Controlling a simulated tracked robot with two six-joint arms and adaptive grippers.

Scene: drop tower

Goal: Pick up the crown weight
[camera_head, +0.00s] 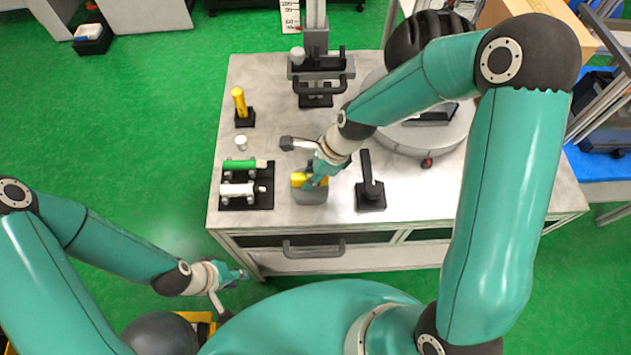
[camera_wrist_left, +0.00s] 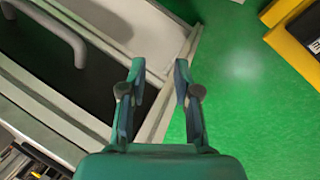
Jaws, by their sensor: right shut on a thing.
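The crown weight appears to be the grey block with a yellow top (camera_head: 309,196) near the front middle of the table. My right gripper (camera_head: 318,179) reaches down onto it from above and is shut on its yellow top. The gripper and wrist hide part of it, and I cannot tell whether it rests on the table or is slightly raised. My left gripper (camera_head: 238,277) is off the table's front left corner, low and away from the weight. In the left wrist view its fingers (camera_wrist_left: 159,85) are apart with nothing between them.
A black rack (camera_head: 262,198) holds a green cylinder (camera_head: 239,164) and a white cylinder (camera_head: 237,188) at the left. A yellow cylinder (camera_head: 239,100) stands behind. A black stand (camera_head: 370,192) is right of the weight, and the tower carriage (camera_head: 320,67) is at the back.

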